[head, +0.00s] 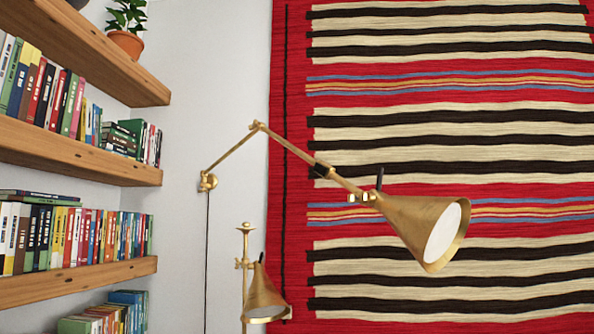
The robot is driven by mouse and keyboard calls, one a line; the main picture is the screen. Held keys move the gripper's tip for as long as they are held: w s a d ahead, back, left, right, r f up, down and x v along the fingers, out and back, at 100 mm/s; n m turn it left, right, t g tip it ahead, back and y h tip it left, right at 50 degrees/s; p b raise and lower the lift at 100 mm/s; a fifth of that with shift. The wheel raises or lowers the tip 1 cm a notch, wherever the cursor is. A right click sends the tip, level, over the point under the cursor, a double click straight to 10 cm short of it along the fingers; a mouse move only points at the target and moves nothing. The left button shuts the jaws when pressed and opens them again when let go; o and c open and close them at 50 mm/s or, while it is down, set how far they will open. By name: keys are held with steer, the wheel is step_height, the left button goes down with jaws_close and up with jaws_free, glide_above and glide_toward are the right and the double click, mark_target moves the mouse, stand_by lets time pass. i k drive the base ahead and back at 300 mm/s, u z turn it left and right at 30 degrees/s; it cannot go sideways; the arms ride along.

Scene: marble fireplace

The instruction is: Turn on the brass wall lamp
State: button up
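The brass wall lamp (410,222) shows in the head view. Its jointed arm (287,145) comes from a small round mount (208,182) on the white wall. The arm rises to an elbow and slopes down right to a cone shade. The shade opens toward the lower right and shows a white disc (443,232) inside. A short dark stem (379,178) stands up at the back of the shade. I cannot tell from this whether the lamp is lit. My gripper is not in view.
A second brass lamp (264,293) on an upright pole stands below. Wooden shelves (80,163) with books and a potted plant (126,28) fill the left side. A red striped rug (420,130) hangs behind the wall lamp. A dark cord (206,260) runs down the wall.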

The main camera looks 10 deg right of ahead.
mark_target(321, 170)
steer(key=k, duration=1.25)
steer(key=u, duration=0.75)
steer(key=i, duration=1.6)
steer(key=z, duration=0.7)
